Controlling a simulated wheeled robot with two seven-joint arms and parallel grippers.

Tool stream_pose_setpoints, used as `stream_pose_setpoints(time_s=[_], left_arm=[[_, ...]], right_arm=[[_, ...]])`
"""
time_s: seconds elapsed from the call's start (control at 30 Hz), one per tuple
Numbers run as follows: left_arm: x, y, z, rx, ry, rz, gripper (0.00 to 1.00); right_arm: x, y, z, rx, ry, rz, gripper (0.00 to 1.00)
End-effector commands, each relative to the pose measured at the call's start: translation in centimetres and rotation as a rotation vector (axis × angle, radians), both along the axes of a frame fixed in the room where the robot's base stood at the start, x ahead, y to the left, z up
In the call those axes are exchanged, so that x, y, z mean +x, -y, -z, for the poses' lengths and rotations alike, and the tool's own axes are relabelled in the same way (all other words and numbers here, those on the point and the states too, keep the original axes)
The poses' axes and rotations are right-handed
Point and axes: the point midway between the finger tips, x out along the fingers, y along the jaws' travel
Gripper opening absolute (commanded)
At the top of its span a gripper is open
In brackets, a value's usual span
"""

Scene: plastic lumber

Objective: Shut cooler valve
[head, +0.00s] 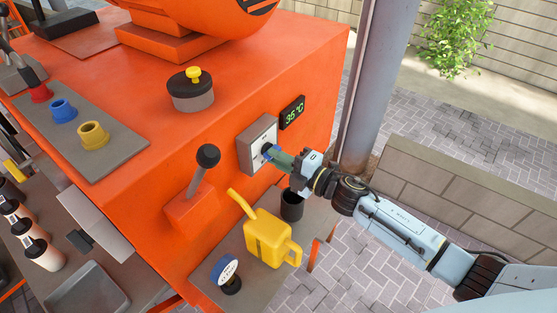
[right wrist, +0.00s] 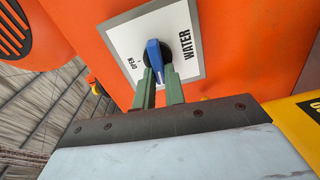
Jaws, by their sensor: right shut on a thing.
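The water valve has a blue lever (right wrist: 154,54) on a dark round knob, set on a white plate (right wrist: 121,35) marked WATER and OPEN. The plate (head: 252,141) is on the side of the orange machine in the head view. My right gripper (head: 273,154) reaches it from the right. In the right wrist view its green fingers (right wrist: 159,76) are shut on the lever, one on each side. The lever's end lies between the fingertips, beside the small OPEN label. The fingers partly hide the lever in the head view. My left gripper is not in view.
A display (head: 292,113) reading 36°C is right of the valve. A black-knobbed lever (head: 207,157) stands to its left. Below are a yellow watering can (head: 269,240), a dark cup (head: 292,206) and a round gauge (head: 225,271). A grey post (head: 375,80) stands behind my right arm.

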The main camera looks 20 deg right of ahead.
Motion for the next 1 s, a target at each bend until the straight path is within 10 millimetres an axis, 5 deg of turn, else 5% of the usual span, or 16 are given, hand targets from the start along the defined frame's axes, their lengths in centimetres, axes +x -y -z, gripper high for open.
stream_pose_setpoints(time_s=[0.8,0.83,1.0], left_arm=[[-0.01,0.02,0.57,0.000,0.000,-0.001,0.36],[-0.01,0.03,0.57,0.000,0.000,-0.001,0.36],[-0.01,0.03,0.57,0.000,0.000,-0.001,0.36]], right_arm=[[-0.04,0.01,0.21,-0.094,0.071,-0.001,0.00],[-0.04,0.01,0.21,-0.094,0.071,0.000,0.16],[-0.04,0.00,0.20,-0.092,0.071,0.000,0.34]])
